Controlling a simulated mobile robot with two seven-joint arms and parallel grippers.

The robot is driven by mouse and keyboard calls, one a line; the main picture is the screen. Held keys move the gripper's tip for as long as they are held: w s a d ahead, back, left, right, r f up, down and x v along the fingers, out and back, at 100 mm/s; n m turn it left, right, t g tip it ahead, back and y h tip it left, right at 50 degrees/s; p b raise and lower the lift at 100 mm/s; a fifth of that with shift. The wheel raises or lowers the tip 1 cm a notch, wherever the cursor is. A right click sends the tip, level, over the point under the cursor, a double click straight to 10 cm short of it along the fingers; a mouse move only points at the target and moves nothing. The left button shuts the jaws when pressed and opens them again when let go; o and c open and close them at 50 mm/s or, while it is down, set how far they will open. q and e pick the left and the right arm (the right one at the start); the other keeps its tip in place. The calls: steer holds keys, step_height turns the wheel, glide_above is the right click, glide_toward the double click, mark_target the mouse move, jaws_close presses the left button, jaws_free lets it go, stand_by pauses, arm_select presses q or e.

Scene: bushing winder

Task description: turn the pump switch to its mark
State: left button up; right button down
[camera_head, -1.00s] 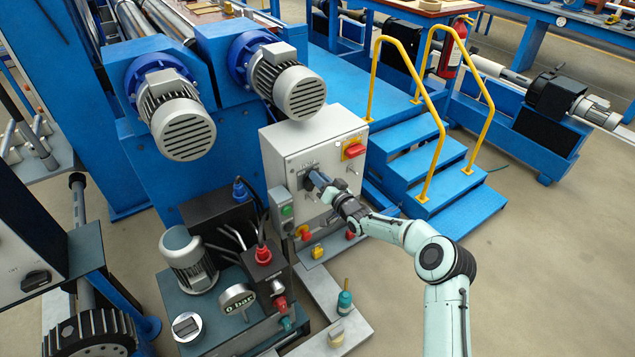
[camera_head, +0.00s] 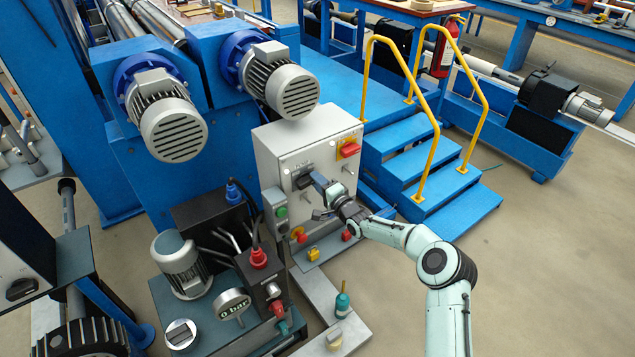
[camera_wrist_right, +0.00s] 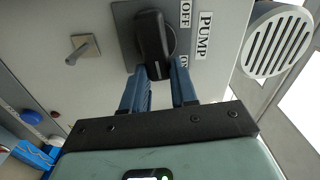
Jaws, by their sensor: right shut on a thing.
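The pump switch is a black rotary knob (camera_wrist_right: 153,38) on a grey plate labelled PUMP, OFF and ON in the right wrist view. Its handle stands nearly upright in that picture, its lower end towards my fingers. My right gripper (camera_wrist_right: 159,82) has its two blue fingers around this lower end, shut on it. In the head view the right gripper (camera_head: 317,183) reaches the front of the grey control box (camera_head: 267,152) from the right, and the black switch (camera_head: 303,181) is partly hidden behind it. My left gripper is not in view.
A red switch on yellow (camera_head: 349,149) and a metal toggle (camera_wrist_right: 82,48) sit near the pump switch. A green button (camera_head: 281,212) is at the box's left. The pressure gauge (camera_head: 232,303) reads 0 bar. Blue steps (camera_head: 425,165) stand to the right.

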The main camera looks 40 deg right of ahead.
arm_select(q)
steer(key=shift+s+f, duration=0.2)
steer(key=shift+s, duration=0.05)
arm_select(e)
steer(key=shift+f+m, duration=0.2)
steer(key=shift+m, duration=0.7)
steer(key=c, duration=0.9)
jaws_free()
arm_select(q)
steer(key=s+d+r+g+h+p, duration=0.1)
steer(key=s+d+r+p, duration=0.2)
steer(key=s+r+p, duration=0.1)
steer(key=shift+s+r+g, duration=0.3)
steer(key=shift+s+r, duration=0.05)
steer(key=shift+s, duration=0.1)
arm_select(e)
steer(key=s, duration=0.4)
steer(key=s+a, duration=0.1)
steer(key=s, duration=0.8)
steer(key=shift+s+a, duration=0.2)
steer(key=shift+a, duration=0.05)
